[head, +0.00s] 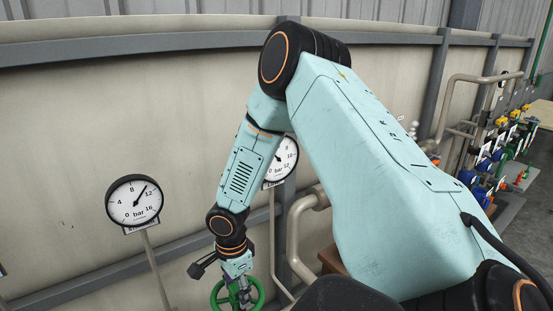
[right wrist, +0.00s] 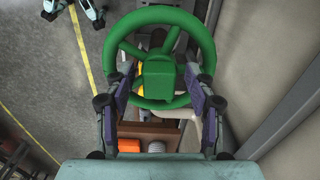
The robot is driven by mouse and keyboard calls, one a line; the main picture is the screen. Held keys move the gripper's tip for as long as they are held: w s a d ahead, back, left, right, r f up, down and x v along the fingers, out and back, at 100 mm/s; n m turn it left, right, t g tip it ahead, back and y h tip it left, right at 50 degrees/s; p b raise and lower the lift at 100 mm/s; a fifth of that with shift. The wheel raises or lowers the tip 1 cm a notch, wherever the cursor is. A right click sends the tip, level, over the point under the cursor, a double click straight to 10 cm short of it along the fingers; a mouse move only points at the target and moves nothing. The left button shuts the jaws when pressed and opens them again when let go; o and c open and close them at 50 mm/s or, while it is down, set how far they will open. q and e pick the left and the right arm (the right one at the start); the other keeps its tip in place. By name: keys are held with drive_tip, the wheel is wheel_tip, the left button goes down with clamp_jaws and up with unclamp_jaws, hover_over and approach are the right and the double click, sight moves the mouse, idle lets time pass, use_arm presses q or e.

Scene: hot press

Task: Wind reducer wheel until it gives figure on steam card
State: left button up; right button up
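The green wheel (head: 217,294) shows at the bottom of the head view, partly hidden by my right gripper (head: 240,292). In the right wrist view the green wheel (right wrist: 205,40) is large, with spokes and a square hub. My right gripper (right wrist: 160,88) has its two fingers apart, one on each side of the hub, near the lower rim. I cannot tell whether the fingers touch it. A pressure gauge (head: 134,201) at left has its needle between 8 and 12 bar. A second gauge (head: 281,159) is partly hidden by my right arm. No steam card is legible.
A beige panel wall (head: 130,90) with grey rails stands behind. Beige pipes (head: 297,235) run right of the wheel. Coloured valves (head: 490,150) stand at the far right. An orange block (right wrist: 129,146) lies beneath the wheel in the wrist view.

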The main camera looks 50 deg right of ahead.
drive_tip(key=shift+r, duration=4.55)
